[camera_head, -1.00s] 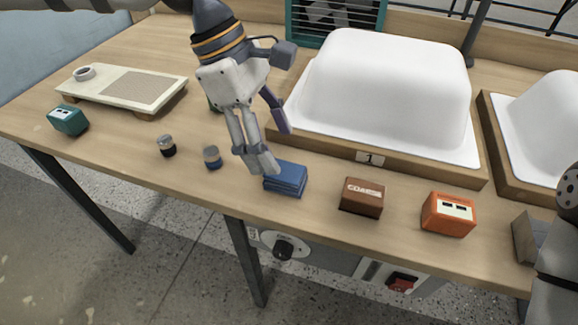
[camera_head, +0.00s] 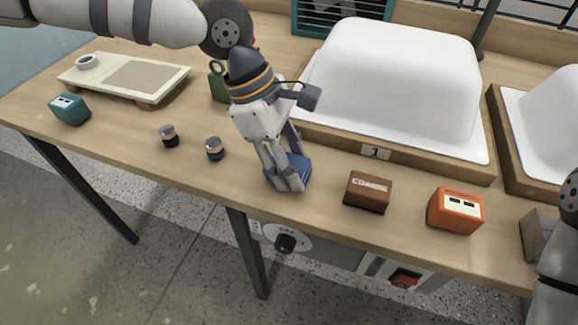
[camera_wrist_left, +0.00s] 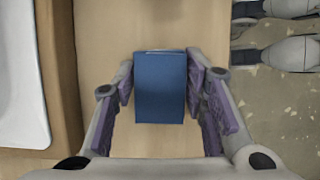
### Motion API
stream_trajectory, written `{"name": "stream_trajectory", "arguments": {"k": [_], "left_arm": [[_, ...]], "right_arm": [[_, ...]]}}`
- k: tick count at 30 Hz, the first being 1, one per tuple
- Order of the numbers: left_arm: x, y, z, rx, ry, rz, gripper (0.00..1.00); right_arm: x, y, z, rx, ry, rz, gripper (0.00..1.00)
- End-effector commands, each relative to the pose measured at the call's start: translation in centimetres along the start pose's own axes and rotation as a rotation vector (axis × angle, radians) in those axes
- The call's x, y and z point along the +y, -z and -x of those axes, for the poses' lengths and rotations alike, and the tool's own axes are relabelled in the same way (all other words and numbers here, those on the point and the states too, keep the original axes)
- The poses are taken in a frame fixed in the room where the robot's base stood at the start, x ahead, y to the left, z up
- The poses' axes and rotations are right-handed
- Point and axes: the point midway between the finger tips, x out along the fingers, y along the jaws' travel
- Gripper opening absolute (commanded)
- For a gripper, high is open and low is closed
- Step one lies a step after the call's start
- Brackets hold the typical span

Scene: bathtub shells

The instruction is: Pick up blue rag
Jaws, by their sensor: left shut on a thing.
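The blue rag (camera_head: 299,171) is a folded, block-shaped cloth on the wooden table near its front edge. My left gripper (camera_head: 289,176) is lowered around it from above, with one finger on each side, and is shut on it. In the left wrist view the blue rag (camera_wrist_left: 160,88) sits between the two purple-padded fingers of my left gripper (camera_wrist_left: 160,90). The fingers partly hide the rag in the head view. The rag looks to be still at table level.
A brown block (camera_head: 368,192) and an orange box (camera_head: 455,210) stand right of the rag. Two small jars (camera_head: 214,149) stand to the left. A white tub shell (camera_head: 395,90) on a wooden base (camera_head: 335,143) lies behind. A teal box (camera_head: 69,109) is far left.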

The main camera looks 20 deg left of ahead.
Motion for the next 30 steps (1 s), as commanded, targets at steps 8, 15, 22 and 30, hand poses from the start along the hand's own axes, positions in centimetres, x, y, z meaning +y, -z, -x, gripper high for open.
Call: {"name": "stream_trajectory", "arguments": {"k": [8,15,22,30], "left_arm": [[0.0,-0.2,0.6,0.001,-0.001,0.000,0.12],[-1.6,-3.0,5.1,0.001,-0.009,-0.009,0.12],[-7.6,-7.8,8.9,0.003,-0.011,-0.012,0.12],[-12.0,-10.6,9.7,0.001,-0.005,-0.004,0.12]], "right_arm": [[0.0,0.1,0.1,0.003,0.000,0.000,0.40],[-0.1,0.8,1.5,0.041,0.002,0.000,0.40],[-0.1,2.1,3.8,0.111,0.005,0.000,0.40],[-0.2,2.9,5.0,0.151,0.006,0.000,0.40]]}}
